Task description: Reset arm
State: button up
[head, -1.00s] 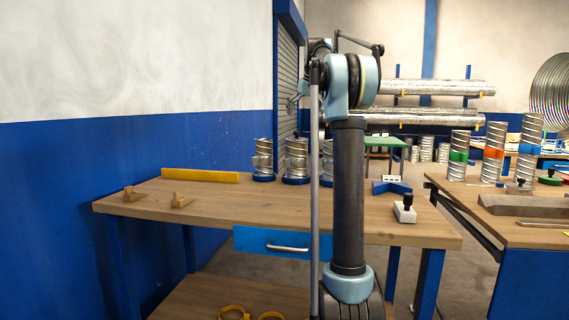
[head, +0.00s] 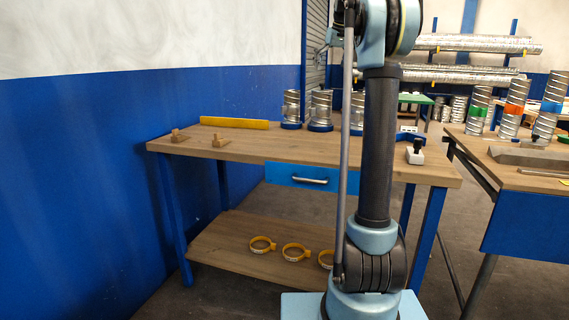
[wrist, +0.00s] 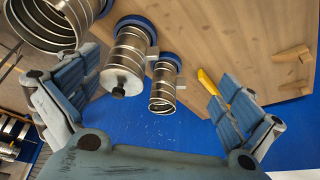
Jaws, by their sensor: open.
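My arm (head: 378,150) stands upright in the head view, right of centre, in front of the wooden workbench (head: 255,146). My gripper (wrist: 148,80) is open in the wrist view, its two padded fingers wide apart with nothing held between them. Beyond the fingers are metal spiral duct pieces on blue bases, including a middle one (wrist: 127,60) and a smaller one (wrist: 164,88). In the head view, duct pieces (head: 320,106) stand at the back of the bench; one is partly hidden behind my arm. My gripper cannot be made out in the head view.
A yellow bar (head: 234,123) and wooden brackets (head: 221,141) lie on the bench left. A white block with a black knob (head: 416,152) is at its right. Yellow clamps (head: 295,252) lie on the lower shelf. A second bench (head: 530,176) stands right, with floor between.

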jog(key=s+f+m+g, duration=0.1)
jog(key=s+f+m, duration=0.1)
jog(key=s+f, duration=2.1)
jog(key=s+f+m+g+h, duration=0.1)
jog(key=s+f, duration=2.2)
jog(key=s, duration=0.5)
jog(key=shift+s+a+f+m+h, duration=0.2)
jog(key=shift+m+h, duration=0.1)
jog(key=shift+m, duration=0.1)
